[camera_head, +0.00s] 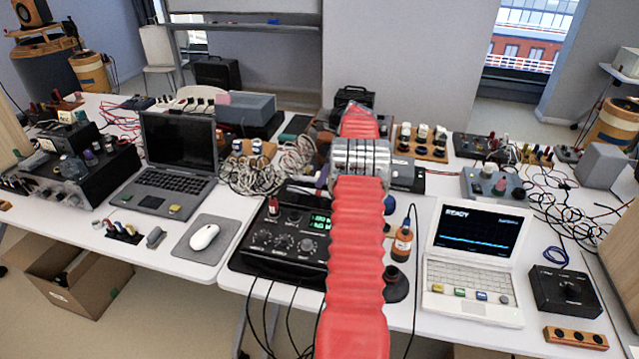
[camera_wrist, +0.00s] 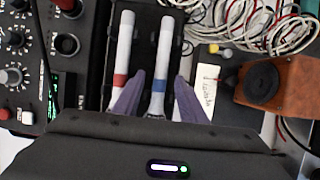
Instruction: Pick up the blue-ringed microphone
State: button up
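In the wrist view, the blue-ringed microphone (camera_wrist: 163,50) lies in a dark case or tray (camera_wrist: 143,30), its white handle pointing to the top of the picture. The red-ringed microphone (camera_wrist: 124,48) lies beside it on the left. My gripper (camera_wrist: 158,76) is open, its two purple fingers apart. The blue ring shows in the gap between them. The left finger overlaps the lower part of the red-ringed microphone; the frames do not show whether either finger touches anything. The blue-ringed microphone's lower end is partly hidden by my gripper.
A black mixer with knobs (camera_wrist: 15,70) stands close on the left. An orange-brown box (camera_wrist: 285,95), a white label (camera_wrist: 207,88) and coiled white cables (camera_wrist: 260,20) are on the right. The head view shows an open laptop (camera_head: 180,150) and a white READY laptop (camera_head: 470,260).

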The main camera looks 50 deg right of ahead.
jog(key=shift+w+f, duration=0.2)
jog(key=shift+f, duration=0.25)
jog(key=shift+c, duration=0.2)
grip_shut()
dwell(0.4)
